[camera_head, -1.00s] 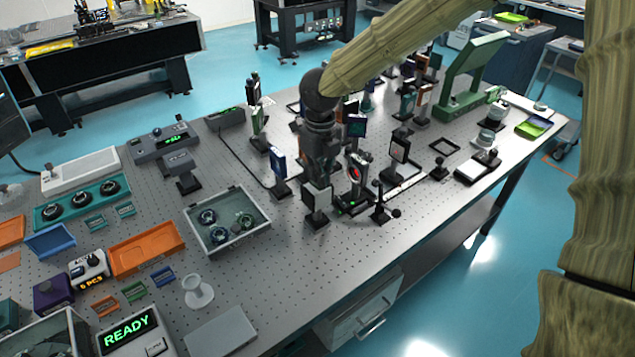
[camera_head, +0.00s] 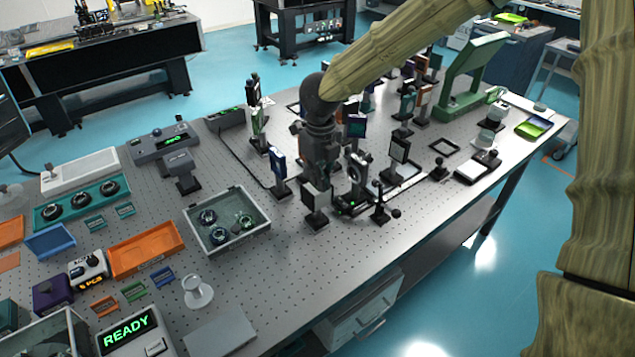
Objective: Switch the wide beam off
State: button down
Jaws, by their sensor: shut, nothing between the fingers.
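The beam device (camera_head: 357,172) stands near the middle of the optical table. It has an upright dark ring mount and a low base with a small green light. No red glow shows on its ring. A framed upright plate (camera_head: 399,151) stands to its right, with no red on it. My gripper (camera_head: 326,180) points down just left of the beam device, behind a pale-faced block on a post (camera_head: 316,196). It is shut and empty. Its fingertips are partly hidden, and I cannot tell whether they touch the device or its switch.
A small dark post with a ball-ended lever (camera_head: 381,207) stands at the front right of the device. A blue-framed optic (camera_head: 278,163) stands to the left.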

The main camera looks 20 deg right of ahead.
jog(key=shift+r+p, duration=3.5)
jog(key=shift+f, duration=0.1)
